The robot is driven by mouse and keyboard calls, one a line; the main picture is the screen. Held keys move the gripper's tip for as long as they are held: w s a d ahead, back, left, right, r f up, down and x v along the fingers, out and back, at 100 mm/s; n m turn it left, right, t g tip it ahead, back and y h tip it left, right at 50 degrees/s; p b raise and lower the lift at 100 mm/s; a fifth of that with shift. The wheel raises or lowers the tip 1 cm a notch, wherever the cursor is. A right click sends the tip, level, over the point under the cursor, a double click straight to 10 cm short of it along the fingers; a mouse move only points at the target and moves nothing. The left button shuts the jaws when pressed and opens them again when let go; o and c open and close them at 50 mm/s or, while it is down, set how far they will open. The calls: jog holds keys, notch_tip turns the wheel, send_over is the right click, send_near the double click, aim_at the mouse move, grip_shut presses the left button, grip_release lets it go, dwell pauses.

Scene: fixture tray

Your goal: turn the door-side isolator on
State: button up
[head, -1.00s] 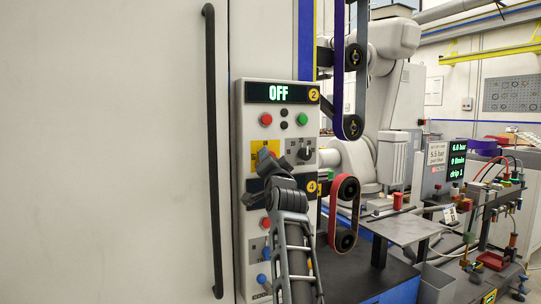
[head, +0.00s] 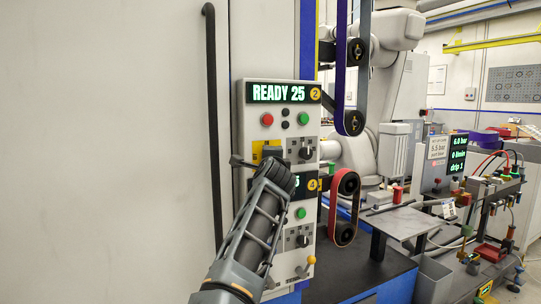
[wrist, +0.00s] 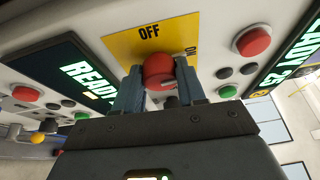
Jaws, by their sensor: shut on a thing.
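In the wrist view a red round isolator knob (wrist: 159,70) sits on a yellow plate (wrist: 120,48) with an "OFF" label above it. A second label at the plate's right is partly hidden. My gripper (wrist: 160,84) is shut on the knob, one blue-grey finger on each side. In the head view my gripper (head: 270,160) is at the left of the control panel (head: 242,120), over the yellow plate (head: 257,152), and hides the knob. The upper display (head: 283,93), marked 2, reads "READY 25". The lower display, marked 4, is mostly hidden by my gripper.
A door with a long black handle (head: 213,130) stands left of the panel. Red and green buttons (head: 303,118) and a black rotary switch (head: 305,153) lie close by. A belt drive (head: 344,207) and a metal table (head: 402,222) stand to the right.

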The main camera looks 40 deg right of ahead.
jog(key=shift+m+p, duration=0.3)
jog(key=shift+m, duration=0.3)
jog(key=shift+d, duration=0.1)
jog(key=o, duration=1.1)
jog(key=shift+c, duration=0.2)
jog(key=b+v, duration=0.1)
jog(key=v, duration=0.7)
jog(key=shift+r, duration=0.15)
